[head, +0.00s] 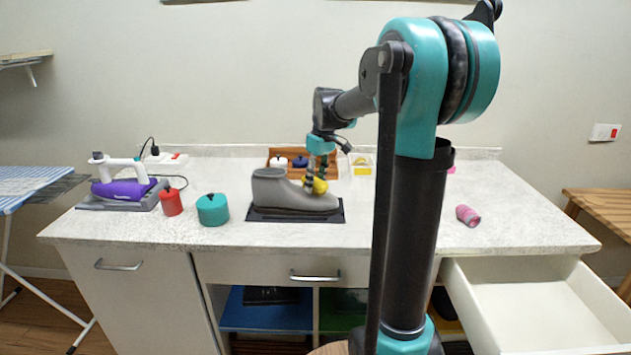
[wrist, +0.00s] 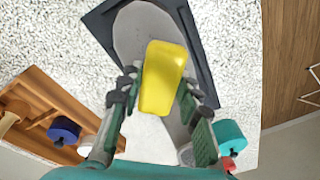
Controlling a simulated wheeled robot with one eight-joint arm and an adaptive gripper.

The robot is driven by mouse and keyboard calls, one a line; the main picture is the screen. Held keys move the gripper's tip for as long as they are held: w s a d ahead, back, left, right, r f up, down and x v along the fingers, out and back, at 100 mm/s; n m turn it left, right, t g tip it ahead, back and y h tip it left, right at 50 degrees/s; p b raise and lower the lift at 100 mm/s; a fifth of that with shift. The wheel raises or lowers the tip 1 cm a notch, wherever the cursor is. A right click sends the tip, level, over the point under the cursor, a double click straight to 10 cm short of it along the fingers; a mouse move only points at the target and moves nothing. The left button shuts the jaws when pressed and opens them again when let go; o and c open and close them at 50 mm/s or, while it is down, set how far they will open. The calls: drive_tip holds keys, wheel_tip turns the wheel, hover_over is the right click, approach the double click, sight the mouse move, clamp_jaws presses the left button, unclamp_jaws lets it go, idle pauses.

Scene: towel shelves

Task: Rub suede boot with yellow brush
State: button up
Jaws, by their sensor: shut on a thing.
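My gripper (head: 316,182) is above the front part of the boot, shut on the yellow brush (head: 315,187). In the wrist view the yellow brush (wrist: 163,80) sits between the fingers of my gripper (wrist: 160,98) and covers part of the boot (wrist: 138,30). The mat (wrist: 100,22) shows around the boot. I cannot tell whether the brush touches the boot; its underside is hidden.
A wooden tray (head: 285,153) with small items stands behind the boot. A teal canister (head: 212,209), a red canister (head: 171,202) and a purple iron (head: 123,186) stand left. A pink roll (head: 467,215) lies right. A drawer (head: 530,300) is open at the lower right.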

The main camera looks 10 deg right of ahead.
drive_tip(key=shift+f, duration=0.2)
drive_tip(key=shift+s+d+f, duration=0.1)
drive_tip(key=shift+s+d, duration=0.05)
drive_tip(key=shift+d, duration=0.65)
drive_tip(key=shift+s+d, duration=0.15)
drive_tip(key=shift+d, duration=0.65)
drive_tip(key=shift+s+d+f, duration=0.15)
drive_tip(key=shift+d+f, duration=0.1)
drive_tip(key=shift+d, duration=0.55)
drive_tip(key=shift+s+d+f, duration=0.15)
drive_tip(key=shift+d+f, duration=0.1)
drive_tip(key=shift+d, duration=0.5)
drive_tip(key=shift+a, duration=0.15)
